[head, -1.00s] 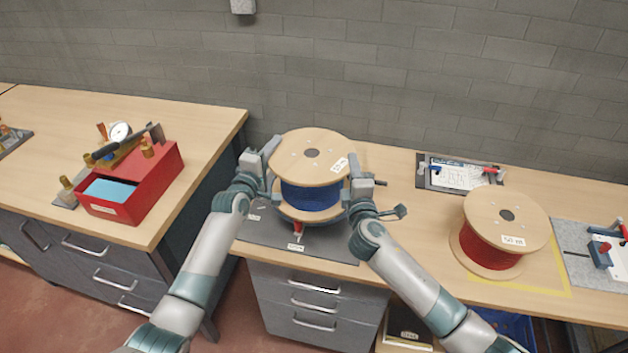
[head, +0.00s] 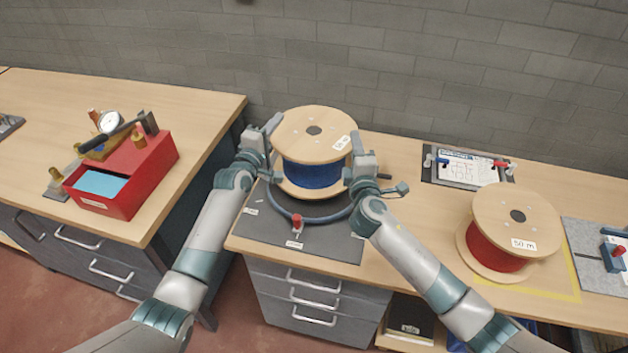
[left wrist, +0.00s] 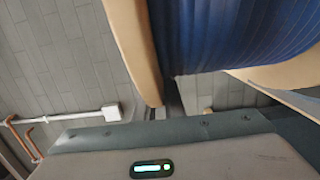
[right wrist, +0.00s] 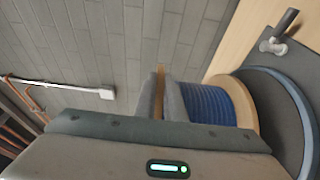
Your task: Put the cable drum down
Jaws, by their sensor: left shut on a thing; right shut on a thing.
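The cable drum (head: 318,174) has pale wooden flanges and blue cable, with a white label on top. It is upright and raised, with its lower flange apart from the grey mat. My left gripper (head: 270,148) is shut on its left rim and my right gripper (head: 354,165) on its right rim. The drum fills the top of the left wrist view (left wrist: 235,35) and shows beyond the fingers in the right wrist view (right wrist: 207,103). A blue-grey ring (head: 318,219) lies on the grey mat (head: 262,226) below, its far part hidden by the drum.
A red clamp (head: 297,222) stands at the ring's front. A red-cable drum (head: 496,249) stands to the right in a yellow outline. A clipboard plate (head: 467,168) lies behind it. A red box (head: 127,180) is on the left bench, across a gap.

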